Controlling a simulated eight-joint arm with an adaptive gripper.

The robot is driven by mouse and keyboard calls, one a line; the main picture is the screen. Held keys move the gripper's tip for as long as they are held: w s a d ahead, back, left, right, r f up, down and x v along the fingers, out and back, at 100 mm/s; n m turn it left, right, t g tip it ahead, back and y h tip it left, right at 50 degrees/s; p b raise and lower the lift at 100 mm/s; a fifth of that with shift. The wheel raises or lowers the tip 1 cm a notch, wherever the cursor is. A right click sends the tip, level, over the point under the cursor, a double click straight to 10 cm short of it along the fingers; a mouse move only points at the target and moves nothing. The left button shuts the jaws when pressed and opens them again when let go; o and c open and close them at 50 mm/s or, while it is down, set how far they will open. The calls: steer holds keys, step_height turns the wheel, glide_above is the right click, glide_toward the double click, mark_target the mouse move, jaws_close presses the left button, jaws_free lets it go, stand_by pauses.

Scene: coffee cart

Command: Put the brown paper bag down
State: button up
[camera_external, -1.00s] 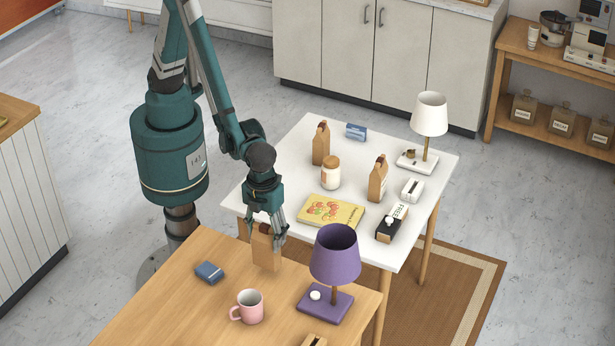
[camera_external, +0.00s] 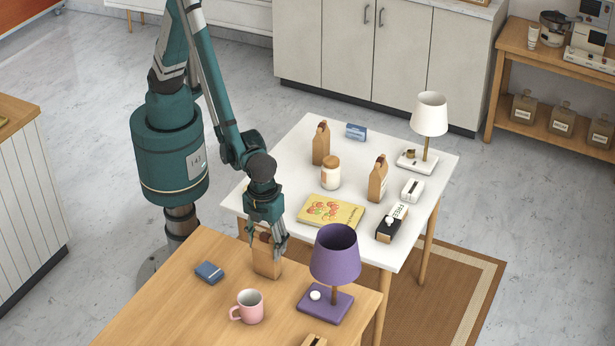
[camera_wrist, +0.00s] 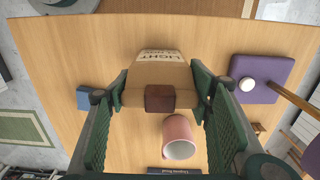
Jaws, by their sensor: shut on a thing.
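The brown paper bag (camera_external: 267,262) is upright at the far edge of the wooden table (camera_external: 190,290), between the blue box and the purple lamp. Its base appears to be on or just above the tabletop; I cannot tell if it touches. My gripper (camera_external: 266,236) comes down from above and is shut on the bag's top. In the wrist view the bag (camera_wrist: 160,72), with its dark folded top and printed front, sits between the two green fingers of my gripper (camera_wrist: 160,100).
A blue box (camera_external: 209,272) lies left of the bag, a pink mug (camera_external: 248,307) stands in front, and a purple lamp (camera_external: 335,255) is to the right. The white table (camera_external: 290,165) behind holds two more paper bags, a jar, a book and a white lamp.

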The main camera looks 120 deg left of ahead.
steer(key=shift+f, duration=0.15)
steer(key=o, duration=1.3)
steer(key=shift+r+p, duration=0.45)
steer(key=shift+r, duration=5.65)
